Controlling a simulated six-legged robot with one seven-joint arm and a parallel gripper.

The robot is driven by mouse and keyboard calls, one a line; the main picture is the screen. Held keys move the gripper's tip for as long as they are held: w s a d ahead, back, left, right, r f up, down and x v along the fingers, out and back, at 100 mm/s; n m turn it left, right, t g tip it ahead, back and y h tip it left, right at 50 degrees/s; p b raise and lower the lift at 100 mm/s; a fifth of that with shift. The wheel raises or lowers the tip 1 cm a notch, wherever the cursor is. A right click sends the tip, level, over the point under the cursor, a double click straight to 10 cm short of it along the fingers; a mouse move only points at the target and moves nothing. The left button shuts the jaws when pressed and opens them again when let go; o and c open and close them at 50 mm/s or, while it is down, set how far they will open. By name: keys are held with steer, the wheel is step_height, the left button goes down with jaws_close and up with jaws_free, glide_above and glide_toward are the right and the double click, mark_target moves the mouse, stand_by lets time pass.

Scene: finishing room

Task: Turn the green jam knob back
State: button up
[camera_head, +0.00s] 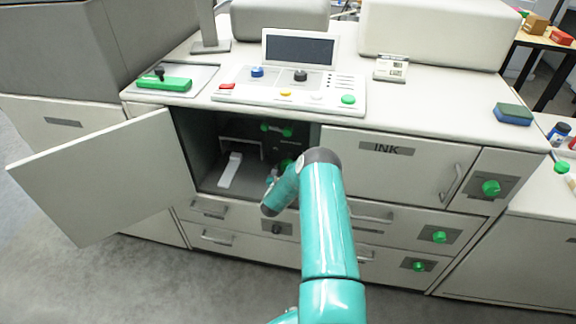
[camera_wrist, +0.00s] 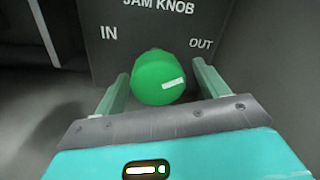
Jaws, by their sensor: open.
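The green jam knob (camera_wrist: 160,78) is a round knob with a small white mark on its face, pointing to the right. It sits on a dark panel (camera_wrist: 125,55) lettered JAM KNOB, with IN at the left and OUT at the right. My gripper (camera_wrist: 158,92) is open, with one finger on each side of the knob. I cannot tell whether the fingers touch it. In the head view the knob (camera_head: 285,164) shows only in part, beside my teal arm, inside the open machine bay.
The bay door (camera_head: 95,175) stands swung open to the left. Inside the bay are a white lever (camera_head: 230,170) and other green parts (camera_head: 277,130). The INK door (camera_head: 390,165) is shut at the right. A control panel (camera_head: 290,92) lies on the counter above.

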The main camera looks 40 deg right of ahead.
steer(key=shift+x, duration=0.9)
steer(key=c, duration=1)
steer(key=shift+o, duration=0.2)
